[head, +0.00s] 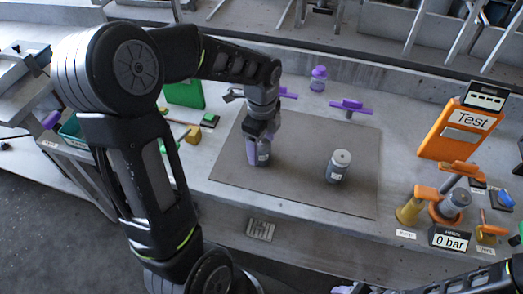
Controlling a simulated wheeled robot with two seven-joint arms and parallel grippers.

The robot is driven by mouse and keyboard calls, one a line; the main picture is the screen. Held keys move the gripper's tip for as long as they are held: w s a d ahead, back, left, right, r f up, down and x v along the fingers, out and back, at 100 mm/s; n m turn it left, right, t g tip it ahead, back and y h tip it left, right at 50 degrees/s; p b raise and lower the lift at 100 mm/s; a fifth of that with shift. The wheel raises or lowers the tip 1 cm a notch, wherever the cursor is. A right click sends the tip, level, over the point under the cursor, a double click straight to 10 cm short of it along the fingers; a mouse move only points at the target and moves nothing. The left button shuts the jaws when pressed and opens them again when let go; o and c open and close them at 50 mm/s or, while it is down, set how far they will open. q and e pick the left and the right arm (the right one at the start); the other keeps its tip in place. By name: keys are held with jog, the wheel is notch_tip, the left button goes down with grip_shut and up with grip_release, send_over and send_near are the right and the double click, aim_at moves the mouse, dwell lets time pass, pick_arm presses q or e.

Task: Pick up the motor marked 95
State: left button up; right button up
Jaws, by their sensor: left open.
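A grey cylindrical motor (338,166) stands upright on the grey mat (300,183). It has a light top and a small label whose number is too small to read. A purple cylindrical part (252,153) with a pale label stands on the mat's left side. My left gripper (262,136) points down at this purple part, with its open fingers at the part's upper end. The gripper hides some of the part, and I cannot tell whether they touch. My right arm enters at the bottom right edge; its finger state is not clear.
An orange Test panel (455,130) stands at the right. Near it are an orange fixture holding a grey cylinder (455,203) and a 0 bar display (450,240). Purple fixtures (350,106) stand behind the mat. The mat's middle is clear.

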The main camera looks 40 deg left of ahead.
pick_arm(q)
grip_shut()
dwell(0.7)
